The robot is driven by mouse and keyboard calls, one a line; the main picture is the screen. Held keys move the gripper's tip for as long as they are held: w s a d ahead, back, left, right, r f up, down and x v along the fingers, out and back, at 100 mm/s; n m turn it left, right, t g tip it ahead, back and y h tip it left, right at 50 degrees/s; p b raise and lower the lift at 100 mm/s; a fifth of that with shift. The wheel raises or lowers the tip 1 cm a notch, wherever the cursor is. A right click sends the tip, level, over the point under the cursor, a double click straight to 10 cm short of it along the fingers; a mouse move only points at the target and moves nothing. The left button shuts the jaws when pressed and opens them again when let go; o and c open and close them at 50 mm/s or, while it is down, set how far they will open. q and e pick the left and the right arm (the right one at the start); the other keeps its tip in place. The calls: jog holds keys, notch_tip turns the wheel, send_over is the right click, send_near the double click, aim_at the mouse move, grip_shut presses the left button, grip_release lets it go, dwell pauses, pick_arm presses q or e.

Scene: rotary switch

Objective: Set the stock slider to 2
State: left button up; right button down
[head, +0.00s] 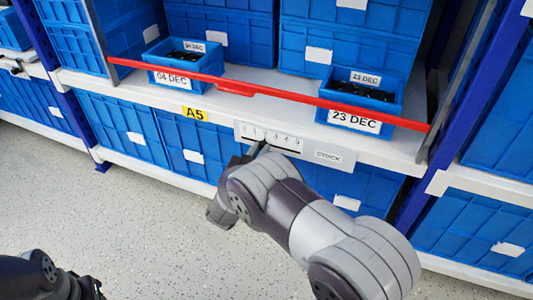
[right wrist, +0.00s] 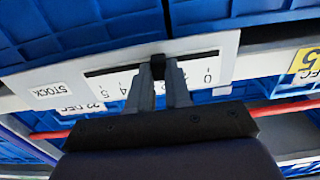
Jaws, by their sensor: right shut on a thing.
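The stock slider plate (head: 270,138) is a light panel on the shelf's front edge, with a row of numbers above a dark slot and a STOCK label (head: 328,156) to its right. My right gripper (head: 258,149) reaches up to the slot, below the low-middle numbers. The right wrist view shows the plate (right wrist: 228,45) upside down, with the black slider knob (right wrist: 158,58) between the fingertips of my right gripper (right wrist: 160,70), which is shut on it. The knob sits near the slot's middle, around 2. The fingers hide the numbers between 0 and 4. Part of my left arm shows at bottom left; its jaws are unclear.
A red bar (head: 240,88) crosses the shelf front above the plate. Small blue bins (head: 185,66) and (head: 360,104) with date labels stand behind it. Large blue crates (head: 120,125) fill the lower shelf. The speckled floor (head: 130,225) in front is clear.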

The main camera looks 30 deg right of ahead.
jog(key=c, duration=1)
grip_release()
jog(key=shift+c, duration=0.2)
jog(key=shift+a, duration=0.1)
jog(key=shift+s+a+r+p, duration=0.1)
jog(key=shift+s+a+p, duration=0.2)
jog(key=shift+p, duration=0.1)
jog(key=p+v, duration=0.5)
jog(key=v, duration=0.6)
jog(key=shift+s+a, duration=0.3)
